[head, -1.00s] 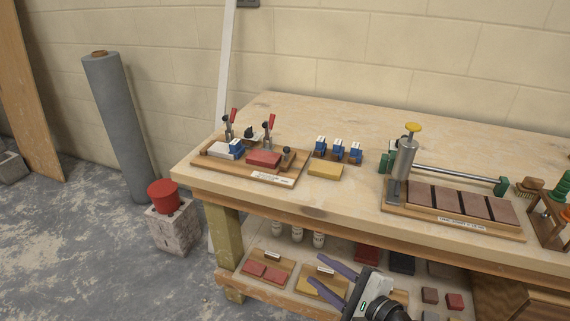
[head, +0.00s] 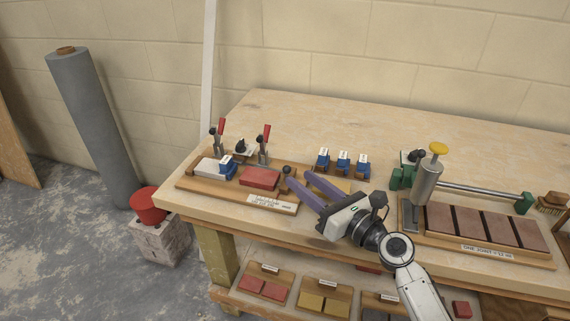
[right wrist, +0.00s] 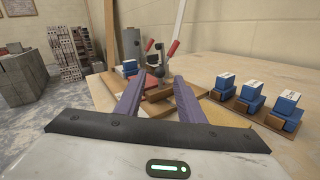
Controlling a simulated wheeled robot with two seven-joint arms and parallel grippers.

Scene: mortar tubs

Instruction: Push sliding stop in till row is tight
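The board (head: 215,190) on the bench carries a white block (head: 206,167), a red brick (head: 260,178) and two red-handled clamps. The sliding stop, a wooden piece with a dark round knob (head: 286,170), stands at the right end of the red brick. In the right wrist view the stop (right wrist: 159,94) shows ahead of and between my purple fingers. My right gripper (head: 298,179) is open and reaches from the right to beside the stop; I cannot tell whether it touches. Any gap between brick and stop is unclear. My left gripper is out of view.
Several blue-and-white blocks (head: 343,163) stand behind my right gripper. A second board (head: 485,249) with brown tiles and a yellow-knobbed cylinder (head: 428,180) stands right. The back of the bench is clear.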

